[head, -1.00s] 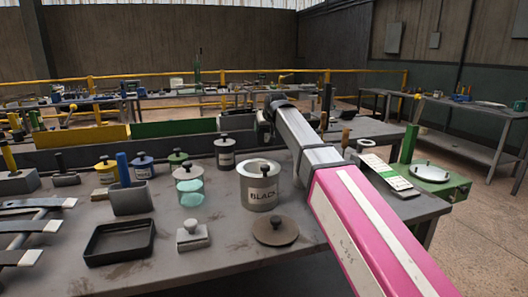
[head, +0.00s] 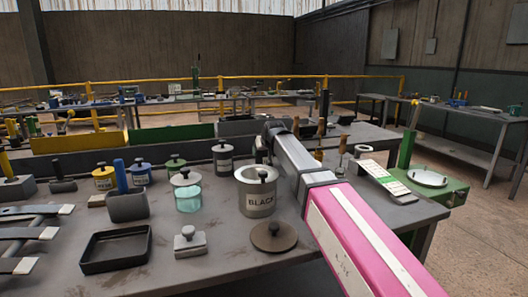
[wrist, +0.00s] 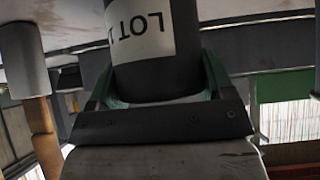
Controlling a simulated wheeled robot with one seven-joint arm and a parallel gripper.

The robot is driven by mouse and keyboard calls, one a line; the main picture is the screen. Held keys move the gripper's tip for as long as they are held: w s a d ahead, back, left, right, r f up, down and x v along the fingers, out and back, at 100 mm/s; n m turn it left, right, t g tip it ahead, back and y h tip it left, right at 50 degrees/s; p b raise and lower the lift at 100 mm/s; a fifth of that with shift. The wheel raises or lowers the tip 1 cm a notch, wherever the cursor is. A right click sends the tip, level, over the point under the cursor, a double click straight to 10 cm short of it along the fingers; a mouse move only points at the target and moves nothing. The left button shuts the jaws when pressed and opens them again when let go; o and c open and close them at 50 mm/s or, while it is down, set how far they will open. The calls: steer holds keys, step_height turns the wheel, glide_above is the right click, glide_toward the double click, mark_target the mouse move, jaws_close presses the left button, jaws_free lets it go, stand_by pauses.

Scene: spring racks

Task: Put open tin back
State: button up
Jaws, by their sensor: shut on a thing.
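My gripper (wrist: 157,85) is shut on a dark cylinder (wrist: 150,75) with a white label reading "LOT", upside down in the wrist view. The green-edged fingers press on both its sides. Its top is out of view, so I cannot tell whether it is the open tin. In the head view my gripper (head: 266,145) is at the rear of the bench, mostly hidden by my arm.
The bench holds several knobbed tins, a teal glass jar (head: 188,199), a small grey knobbed block (head: 190,240), and a black tray (head: 117,249). A green-based device (head: 428,180) stands at the right. Bare bench (head: 215,265) shows in front.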

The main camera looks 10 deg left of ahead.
steer(key=o, duration=1.1)
steer(key=shift+r, duration=0.2)
steer(key=v, duration=1.2)
